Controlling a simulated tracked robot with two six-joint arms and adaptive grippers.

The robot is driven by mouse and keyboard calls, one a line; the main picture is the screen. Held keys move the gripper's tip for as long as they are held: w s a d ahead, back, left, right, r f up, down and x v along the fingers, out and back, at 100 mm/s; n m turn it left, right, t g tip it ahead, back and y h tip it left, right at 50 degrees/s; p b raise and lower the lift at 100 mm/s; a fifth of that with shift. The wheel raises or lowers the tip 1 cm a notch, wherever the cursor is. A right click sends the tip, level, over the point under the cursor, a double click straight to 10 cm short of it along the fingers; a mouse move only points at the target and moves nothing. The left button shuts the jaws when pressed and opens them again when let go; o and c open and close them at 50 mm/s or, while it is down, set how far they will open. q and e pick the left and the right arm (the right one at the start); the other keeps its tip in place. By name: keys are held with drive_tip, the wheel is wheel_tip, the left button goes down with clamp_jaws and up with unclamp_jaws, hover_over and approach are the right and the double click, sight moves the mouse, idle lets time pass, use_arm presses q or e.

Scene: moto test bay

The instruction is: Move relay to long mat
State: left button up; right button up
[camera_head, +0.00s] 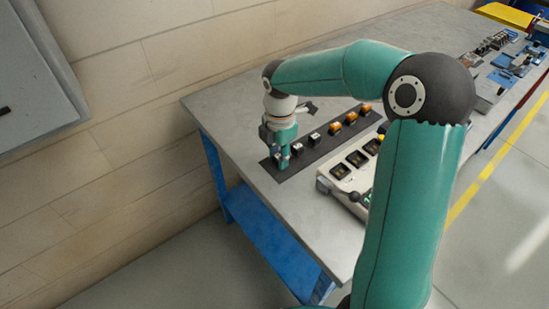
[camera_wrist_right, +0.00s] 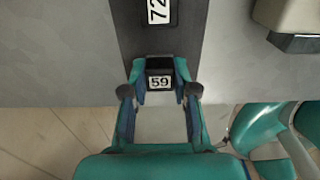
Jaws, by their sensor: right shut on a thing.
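A black relay (camera_wrist_right: 160,66) with a white label reading 59 sits between the fingers of my right gripper (camera_wrist_right: 160,92) in the right wrist view. The gripper is shut on it. In the head view my right gripper (camera_head: 283,160) points down at the near left end of the long dark mat (camera_head: 291,173), which also shows in the wrist view (camera_wrist_right: 135,42). Whether the held relay touches the mat is hard to tell. Another relay, labelled 72 (camera_wrist_right: 158,10), is farther along the mat. My left gripper is not in view.
Several dark and orange relays (camera_head: 335,128) stand in a row along the mat. A pale test unit with dark sockets (camera_head: 341,171) stands right of it. The grey table (camera_head: 225,108) is bare on the left; more parts (camera_head: 503,78) lie at the far right.

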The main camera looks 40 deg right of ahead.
drive_tip(key=o, duration=1)
drive_tip(key=shift+f, duration=0.1)
wheel_tip(320, 180, up, 12)
drive_tip(key=p, duration=0.1)
